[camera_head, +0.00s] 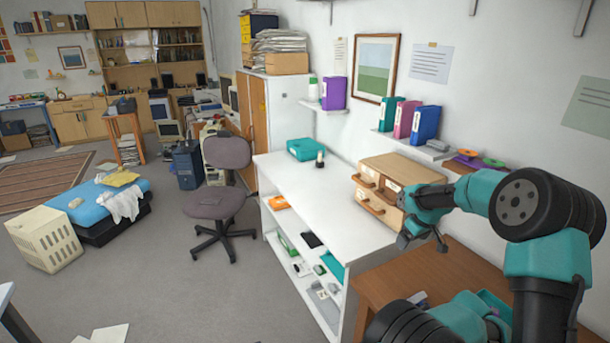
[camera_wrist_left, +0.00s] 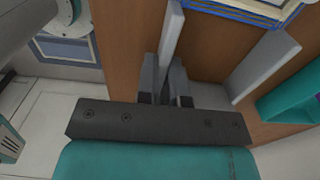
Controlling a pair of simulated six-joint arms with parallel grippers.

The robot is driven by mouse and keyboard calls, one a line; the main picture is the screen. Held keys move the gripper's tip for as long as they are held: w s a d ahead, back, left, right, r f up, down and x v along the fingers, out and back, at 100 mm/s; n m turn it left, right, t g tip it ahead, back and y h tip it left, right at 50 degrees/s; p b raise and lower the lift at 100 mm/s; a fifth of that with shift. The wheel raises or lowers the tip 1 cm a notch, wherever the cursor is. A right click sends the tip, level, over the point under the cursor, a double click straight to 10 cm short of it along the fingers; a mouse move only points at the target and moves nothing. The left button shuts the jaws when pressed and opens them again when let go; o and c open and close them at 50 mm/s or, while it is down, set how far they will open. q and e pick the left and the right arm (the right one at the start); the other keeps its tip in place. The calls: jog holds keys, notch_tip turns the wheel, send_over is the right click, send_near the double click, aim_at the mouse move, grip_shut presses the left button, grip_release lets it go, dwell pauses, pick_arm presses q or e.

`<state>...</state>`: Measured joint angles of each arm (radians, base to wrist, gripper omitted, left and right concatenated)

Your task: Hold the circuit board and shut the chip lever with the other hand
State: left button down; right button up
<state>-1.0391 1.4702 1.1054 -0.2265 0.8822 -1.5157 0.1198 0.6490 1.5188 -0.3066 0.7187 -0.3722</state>
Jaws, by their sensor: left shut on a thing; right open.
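My left gripper (camera_wrist_left: 165,88) shows in the left wrist view, its dark fingers close together. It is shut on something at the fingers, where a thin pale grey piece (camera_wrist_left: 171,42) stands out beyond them. I cannot tell whether this piece is part of the circuit board. My right gripper (camera_head: 421,236) is open in the head view, in front of the light-wood drawer box and above the brown desk. I cannot make out the circuit board or its chip lever in the head view. My left gripper does not show clearly there.
The brown desk (camera_head: 405,275) lies below my right arm. The white shelf table (camera_head: 318,205) holds a teal box (camera_head: 306,149) and the drawer box (camera_head: 398,176). In the wrist view, a blue item with yellow edging (camera_wrist_left: 238,12) and a second pale panel (camera_wrist_left: 262,68) stand near my left gripper.

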jog(key=shift+w+a, duration=0.1)
jog(key=shift+w, duration=0.25)
pick_arm(q)
jog(key=c, duration=1.2)
grip_release()
jog(key=shift+o, duration=0.2)
jog(key=shift+r, duration=3.8)
jog(key=shift+w, duration=0.1)
